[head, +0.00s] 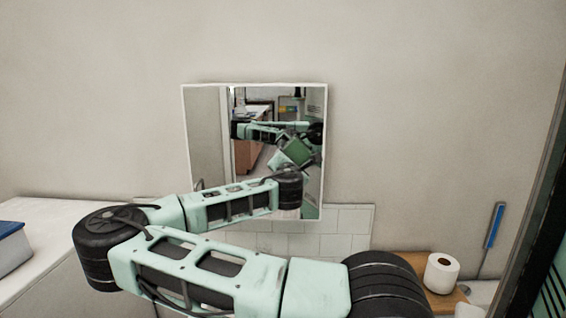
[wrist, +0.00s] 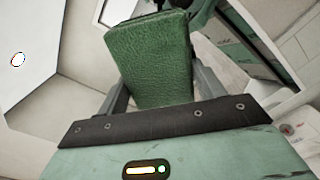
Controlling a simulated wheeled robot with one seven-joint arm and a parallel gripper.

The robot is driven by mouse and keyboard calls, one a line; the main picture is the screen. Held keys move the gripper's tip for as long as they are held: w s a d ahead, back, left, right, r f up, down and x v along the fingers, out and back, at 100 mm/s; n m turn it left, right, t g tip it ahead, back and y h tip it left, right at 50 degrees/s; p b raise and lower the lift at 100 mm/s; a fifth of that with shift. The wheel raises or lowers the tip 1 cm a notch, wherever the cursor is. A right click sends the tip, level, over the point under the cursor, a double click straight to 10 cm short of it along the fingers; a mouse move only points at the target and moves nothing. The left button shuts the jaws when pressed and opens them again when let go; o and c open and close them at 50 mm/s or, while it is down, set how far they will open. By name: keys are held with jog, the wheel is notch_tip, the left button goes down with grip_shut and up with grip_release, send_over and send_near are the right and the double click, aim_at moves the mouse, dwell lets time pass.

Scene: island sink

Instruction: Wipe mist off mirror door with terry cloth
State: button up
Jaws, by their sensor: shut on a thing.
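The mirror door (head: 208,130) is a square, white-framed mirror on the wall, straight ahead in the head view. Its glass reflects the room, my arm and a green patch. Mist cannot be clearly told from the pale reflections. The terry cloth (wrist: 155,60) is a thick green folded pad in the wrist view. My gripper (wrist: 160,88) is shut on it, with a finger on either side. In the head view my arm crosses the mirror's lower part and hides the gripper and real cloth. Whether the cloth touches the glass cannot be told.
White tiles (head: 345,222) line the wall below the mirror. A toilet roll (head: 441,272) stands on a wooden ledge (head: 415,262) at right, near a blue-handled tool (head: 494,226). A white counter (head: 50,232) with a blue-lidded box (head: 12,246) is at left.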

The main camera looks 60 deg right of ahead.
aim_at(303, 162)
jog(key=shift+s+d, duration=0.5)
jog(key=shift+s, duration=0.3)
jog(key=shift+s+d, duration=0.5)
jog(key=shift+s, duration=0.3)
jog(key=shift+s+a, duration=0.1)
jog(key=shift+v, duration=1.3)
